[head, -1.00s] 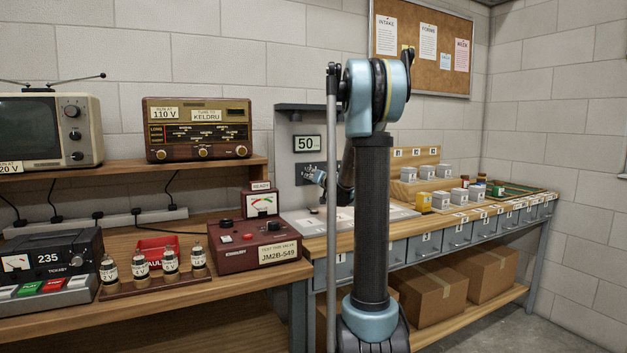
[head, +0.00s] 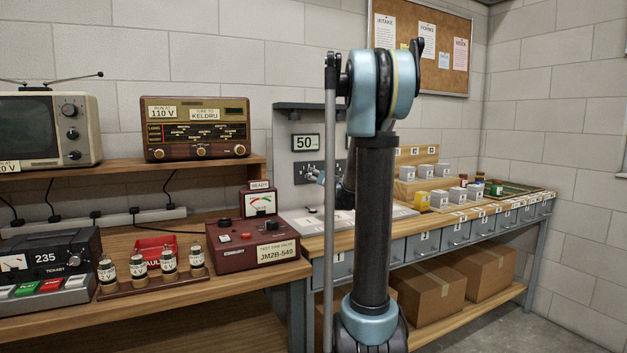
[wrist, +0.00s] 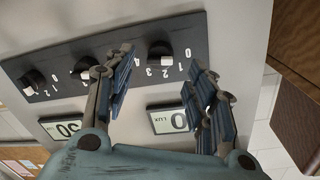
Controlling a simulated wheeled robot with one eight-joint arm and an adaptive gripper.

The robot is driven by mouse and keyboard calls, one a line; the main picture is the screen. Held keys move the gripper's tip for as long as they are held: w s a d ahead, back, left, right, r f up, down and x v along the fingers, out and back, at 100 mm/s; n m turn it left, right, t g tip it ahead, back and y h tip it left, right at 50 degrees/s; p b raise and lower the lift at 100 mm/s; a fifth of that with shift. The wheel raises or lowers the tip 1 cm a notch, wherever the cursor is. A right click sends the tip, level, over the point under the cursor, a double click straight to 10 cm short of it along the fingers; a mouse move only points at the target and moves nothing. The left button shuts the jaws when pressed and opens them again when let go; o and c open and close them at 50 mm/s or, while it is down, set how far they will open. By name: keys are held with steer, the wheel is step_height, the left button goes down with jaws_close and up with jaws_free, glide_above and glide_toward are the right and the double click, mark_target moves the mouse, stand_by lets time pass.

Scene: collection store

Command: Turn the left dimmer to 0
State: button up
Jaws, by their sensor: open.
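The black dimmer panel (head: 305,172) is on the grey board, partly hidden by my arm in the head view. The wrist view shows the panel upside down, with three knobs. The left dimmer (wrist: 160,50) is the rightmost knob there, black with a white mark and white numbers around it. My gripper (wrist: 160,62) is open, its fingertips on either side of this knob; I cannot tell if they touch it. The display above the left dimmer (head: 306,142) reads 50; a finger partly covers it in the wrist view (wrist: 170,119).
The other two knobs (wrist: 88,67) and a second display (wrist: 62,127) are close beside my gripper. A red valve tester (head: 250,243) stands to the left.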

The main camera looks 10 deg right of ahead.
steer(key=v, duration=0.6)
steer(key=shift+s, duration=0.2)
